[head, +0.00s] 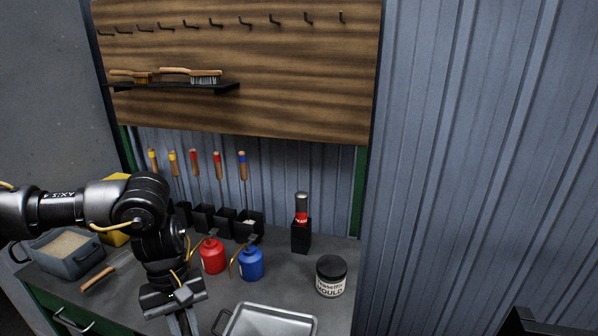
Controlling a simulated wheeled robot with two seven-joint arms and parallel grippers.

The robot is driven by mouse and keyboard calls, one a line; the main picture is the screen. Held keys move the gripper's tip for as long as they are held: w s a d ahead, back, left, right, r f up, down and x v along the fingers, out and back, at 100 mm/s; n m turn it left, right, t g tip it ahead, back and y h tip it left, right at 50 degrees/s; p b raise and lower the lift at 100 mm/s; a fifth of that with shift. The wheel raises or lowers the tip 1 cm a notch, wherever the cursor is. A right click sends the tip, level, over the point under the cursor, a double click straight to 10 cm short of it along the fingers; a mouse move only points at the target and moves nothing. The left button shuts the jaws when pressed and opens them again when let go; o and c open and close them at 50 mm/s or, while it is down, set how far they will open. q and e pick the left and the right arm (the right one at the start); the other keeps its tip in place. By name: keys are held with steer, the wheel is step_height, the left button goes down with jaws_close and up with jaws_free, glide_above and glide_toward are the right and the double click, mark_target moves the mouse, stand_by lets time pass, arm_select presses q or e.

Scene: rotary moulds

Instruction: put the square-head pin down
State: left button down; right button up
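My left arm comes in from the left, and its gripper (183,322) points down over the front of the workbench, left of the metal tray. Only the upper part of its fingers shows at the bottom edge of the picture. Their tips are cut off, so I cannot tell whether they are open or shut, or hold anything. I cannot make out a square-head pin anywhere in the head view. My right gripper is not in view.
The metal tray (233,321) lies at the front. Red oil can (213,256), blue oil can (251,264) and a labelled jar (331,277) stand behind it. A sand-filled bin (82,262) is at left. Black holders with handled tools line the back. Bare bench (290,283) shows between can and jar.

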arm_select(q)
steer(key=n, duration=0.2)
steer(key=shift+w+n+t, duration=0.1)
steer(key=shift+n+t, duration=0.2)
steer(key=shift+n+h, duration=0.5)
steer(key=shift+n, duration=0.5)
steer(key=m+y, duration=0.1)
steer(key=m, duration=0.3)
steer(key=shift+d+m, duration=0.1)
steer(key=shift+m, duration=0.2)
stand_by(0.4)
